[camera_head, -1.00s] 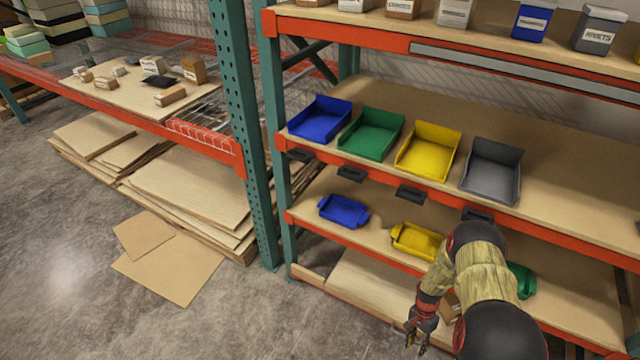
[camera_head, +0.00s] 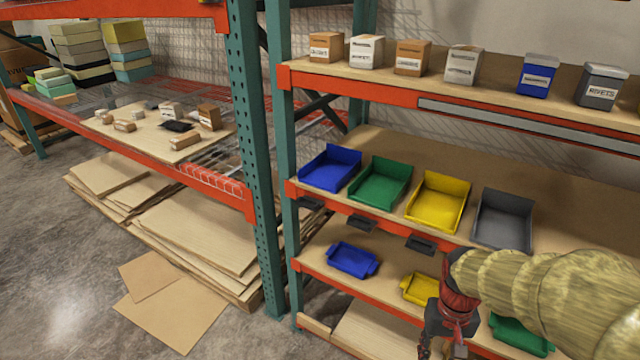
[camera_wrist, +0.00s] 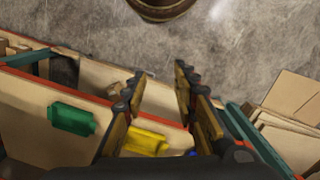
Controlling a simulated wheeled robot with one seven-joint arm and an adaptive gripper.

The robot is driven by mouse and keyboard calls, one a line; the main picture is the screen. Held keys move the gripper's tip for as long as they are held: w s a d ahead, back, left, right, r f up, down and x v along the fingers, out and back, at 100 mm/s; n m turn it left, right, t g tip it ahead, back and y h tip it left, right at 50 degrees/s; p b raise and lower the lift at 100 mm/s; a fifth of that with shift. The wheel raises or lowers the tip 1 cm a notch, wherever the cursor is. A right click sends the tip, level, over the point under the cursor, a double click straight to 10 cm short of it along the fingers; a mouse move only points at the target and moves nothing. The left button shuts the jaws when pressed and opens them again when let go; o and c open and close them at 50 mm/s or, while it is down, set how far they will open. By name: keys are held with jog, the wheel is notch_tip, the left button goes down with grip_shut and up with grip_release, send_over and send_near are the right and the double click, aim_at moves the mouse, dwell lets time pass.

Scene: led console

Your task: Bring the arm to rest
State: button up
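My gripper (camera_wrist: 160,84) is open and empty in the wrist view, its two dark and yellow fingers spread apart and pointing toward the grey floor. In the head view my gripper (camera_head: 442,348) hangs low at the bottom edge, partly cut off, so its fingertips are hard to make out there. My arm comes in from the right edge in front of the shelf rack and hides part of its lower right. The wrist view shows the lower green bin (camera_wrist: 73,119) and the lower yellow bin (camera_wrist: 146,142) near the fingers.
Blue (camera_head: 331,168), green (camera_head: 379,182), yellow (camera_head: 438,200) and grey (camera_head: 502,218) bins stand on the middle shelf. A lower blue bin (camera_head: 352,259) sits below. Labelled boxes line the top shelf. A green upright (camera_head: 252,150) stands left; open floor (camera_head: 60,270) lies further left.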

jog(key=s+a+r+n+t, duration=0.1)
jog(key=s+a+r+t, duration=0.2)
jog(key=r, duration=0.5)
jog(key=s+a+r+t, duration=0.3)
jog(key=s+r, duration=0.1)
jog(key=r, duration=0.5)
jog(key=shift+s+n, duration=0.25)
jog(key=shift+n, duration=0.15)
jog(key=shift+r, duration=0.1)
